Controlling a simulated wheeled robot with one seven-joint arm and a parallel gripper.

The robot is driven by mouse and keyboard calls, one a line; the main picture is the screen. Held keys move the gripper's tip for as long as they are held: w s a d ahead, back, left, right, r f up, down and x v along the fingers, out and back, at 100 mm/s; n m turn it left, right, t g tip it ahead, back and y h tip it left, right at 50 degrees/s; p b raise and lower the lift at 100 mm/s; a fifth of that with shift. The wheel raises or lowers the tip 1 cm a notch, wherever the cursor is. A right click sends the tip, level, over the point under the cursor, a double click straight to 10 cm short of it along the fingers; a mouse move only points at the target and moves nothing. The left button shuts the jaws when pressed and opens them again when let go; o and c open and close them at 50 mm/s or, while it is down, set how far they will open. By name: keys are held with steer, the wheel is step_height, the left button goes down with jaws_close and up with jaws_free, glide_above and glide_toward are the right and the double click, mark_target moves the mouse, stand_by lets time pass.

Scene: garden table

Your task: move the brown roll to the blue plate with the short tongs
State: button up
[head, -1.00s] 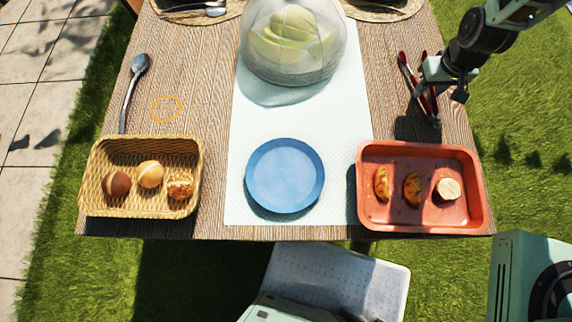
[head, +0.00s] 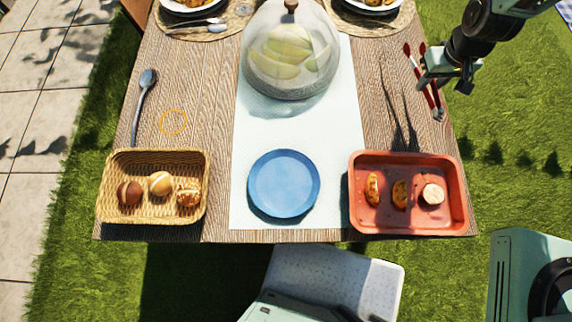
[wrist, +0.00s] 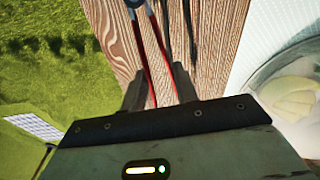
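The brown roll (head: 130,193) lies at the left in the wicker basket (head: 153,217), beside a tan roll (head: 160,183) and a rough-topped roll (head: 187,195). The blue plate (head: 284,184) is empty on the white runner. My gripper (head: 437,78) is over the table's right edge, shut on red-armed tongs (head: 430,88). In the wrist view the tongs (wrist: 147,52) run between the two fingers, their arms spreading toward my gripper (wrist: 159,88). Their shadow falls apart from them on the wood, so they are held above the table. The fingers' contact is partly hidden.
A red tray (head: 357,212) with several food pieces stands at the front right. A glass dome (head: 290,50) covers pale slices at the back middle. A spoon (head: 142,105) and a yellow ring (head: 173,122) lie at the left. Wood around the ring is clear.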

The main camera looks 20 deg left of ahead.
step_height(320, 180, up, 4)
steer(key=shift+f+p, duration=0.15)
steer(key=shift+p, duration=0.8)
steer(key=shift+d, duration=0.1)
steer(key=s+d+f+m, duration=0.2)
steer(key=s+d+m, duration=0.2)
steer(key=s+d, duration=0.3)
steer(key=d, duration=0.5)
steer(key=shift+d, duration=0.25)
